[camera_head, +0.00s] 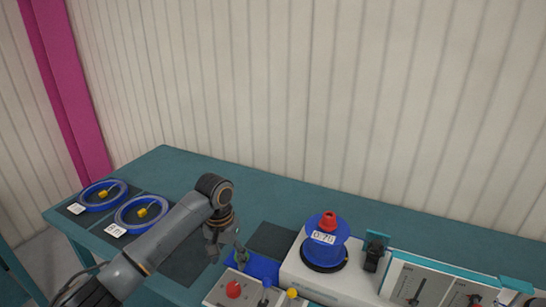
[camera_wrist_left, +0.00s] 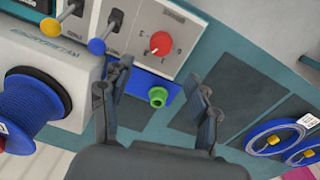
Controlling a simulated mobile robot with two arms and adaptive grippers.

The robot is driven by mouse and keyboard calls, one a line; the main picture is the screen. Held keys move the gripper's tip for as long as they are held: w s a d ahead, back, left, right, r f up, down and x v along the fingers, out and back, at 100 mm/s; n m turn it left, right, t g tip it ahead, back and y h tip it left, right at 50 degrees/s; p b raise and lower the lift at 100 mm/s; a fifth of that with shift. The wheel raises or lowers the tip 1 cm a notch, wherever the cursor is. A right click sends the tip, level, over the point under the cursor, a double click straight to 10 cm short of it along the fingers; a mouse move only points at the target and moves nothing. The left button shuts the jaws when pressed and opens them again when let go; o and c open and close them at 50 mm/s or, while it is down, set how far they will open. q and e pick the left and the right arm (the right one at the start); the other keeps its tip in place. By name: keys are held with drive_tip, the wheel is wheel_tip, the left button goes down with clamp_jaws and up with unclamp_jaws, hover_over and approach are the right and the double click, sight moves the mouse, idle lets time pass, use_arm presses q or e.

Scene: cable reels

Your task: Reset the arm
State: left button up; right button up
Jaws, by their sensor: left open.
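My left arm reaches in from the left in the head view. Its gripper (camera_head: 228,252) hangs over the bench, close to the panel with the red knob (camera_head: 233,289). In the left wrist view my left gripper (camera_wrist_left: 160,85) has its two fingers spread wide. Between and beyond them is a blue plate (camera_wrist_left: 133,81) with a green round piece (camera_wrist_left: 158,97) on it. I see nothing held between the fingers. Whether the fingers touch anything below is hard to tell. My right gripper is in neither view.
A blue reel (camera_head: 335,250) with a red top stands on a white machine (camera_head: 300,272) to the right. Two blue cable rings (camera_head: 97,205) (camera_head: 123,225) lie on dark mats at the bench's left end. The back of the teal bench (camera_head: 270,192) is clear before the wall.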

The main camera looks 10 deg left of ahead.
use_arm(q)
drive_tip(key=shift+m+h, duration=0.5)
drive_tip(key=shift+m, duration=0.3)
drive_tip(key=s+d+f, duration=0.1)
drive_tip(key=s+f, duration=0.1)
drive_tip(key=s+d+f, duration=0.4)
drive_tip(key=s+f, duration=0.1)
drive_tip(key=shift+s+f, duration=0.1)
drive_tip(key=s+d+f+t+h, duration=0.15)
drive_tip(key=s+f, duration=0.25)
drive_tip(key=s, duration=0.5)
drive_tip(key=s+a+r+n+t+y, duration=0.1)
drive_tip(key=s+a, duration=0.4)
drive_tip(key=s, duration=0.3)
drive_tip(key=s+a+r+n+t+y, duration=0.1)
drive_tip(key=s+a+r+y, duration=0.1)
drive_tip(key=s+a, duration=0.5)
wheel_tip(320, 180, down, 25)
drive_tip(key=s+d+g, duration=0.1)
drive_tip(key=s+d, duration=0.1)
drive_tip(key=d, duration=0.1)
drive_tip(key=s+a+f, duration=0.1)
drive_tip(key=s+f, duration=0.7)
drive_tip(key=f, duration=0.1)
drive_tip(key=s+a+f+g, duration=0.1)
drive_tip(key=s+a+f, duration=0.1)
drive_tip(key=s+f, duration=0.7)
drive_tip(key=shift+s+a+f+b, duration=0.3)
drive_tip(key=shift+b, duration=0.05)
